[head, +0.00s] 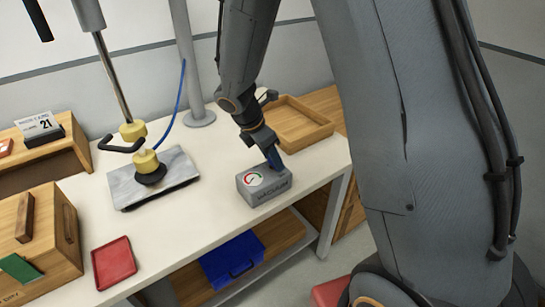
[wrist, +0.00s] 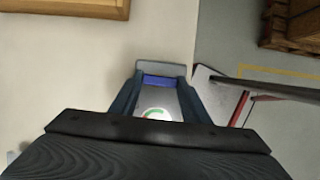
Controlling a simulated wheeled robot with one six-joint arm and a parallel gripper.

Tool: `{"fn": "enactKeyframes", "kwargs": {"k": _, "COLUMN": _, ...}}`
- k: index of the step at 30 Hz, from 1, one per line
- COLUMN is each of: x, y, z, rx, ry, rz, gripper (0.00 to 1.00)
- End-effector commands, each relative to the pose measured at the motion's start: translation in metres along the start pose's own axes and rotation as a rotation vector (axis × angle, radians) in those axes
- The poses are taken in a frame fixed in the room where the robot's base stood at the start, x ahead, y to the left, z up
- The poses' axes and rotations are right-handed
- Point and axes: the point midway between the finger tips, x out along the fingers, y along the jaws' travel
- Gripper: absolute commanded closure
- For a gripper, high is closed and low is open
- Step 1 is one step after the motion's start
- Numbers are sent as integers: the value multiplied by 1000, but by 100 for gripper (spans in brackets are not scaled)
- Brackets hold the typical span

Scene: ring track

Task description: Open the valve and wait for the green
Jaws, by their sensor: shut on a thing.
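A grey box marked VACUUM (head: 264,190) stands near the front edge of the white table. Its round gauge (head: 253,179) has a red and a green arc; the needle is too small to read surely. The gauge's green arc (wrist: 156,113) also shows in the wrist view, partly hidden by my wrist. My gripper (head: 273,157) points down onto the top of the box. In the wrist view my gripper (wrist: 160,84) is shut on a blue valve handle (wrist: 158,81) between its fingers. How far the handle is turned cannot be told.
A yellow suction cup tool (head: 146,162) rests on a metal plate (head: 190,176), with a blue hose behind. A wooden tray (head: 325,128) lies at the back right. A wooden box (head: 68,240) and red tray (head: 113,263) are at left. A blue bin (head: 231,258) sits below.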

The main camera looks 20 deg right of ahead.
Motion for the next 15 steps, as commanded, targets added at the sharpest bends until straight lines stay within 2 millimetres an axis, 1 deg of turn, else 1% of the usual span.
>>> {"fn": "enactKeyframes", "kwargs": {"k": 8, "x": -1, "y": 2, "z": 0, "rx": 141, "ry": -1, "rz": -60, "gripper": 80}}
{"fn": "enactKeyframes", "kwargs": {"k": 15, "x": -1, "y": 4, "z": 0, "rx": 345, "ry": -1, "rz": -142, "gripper": 80}}
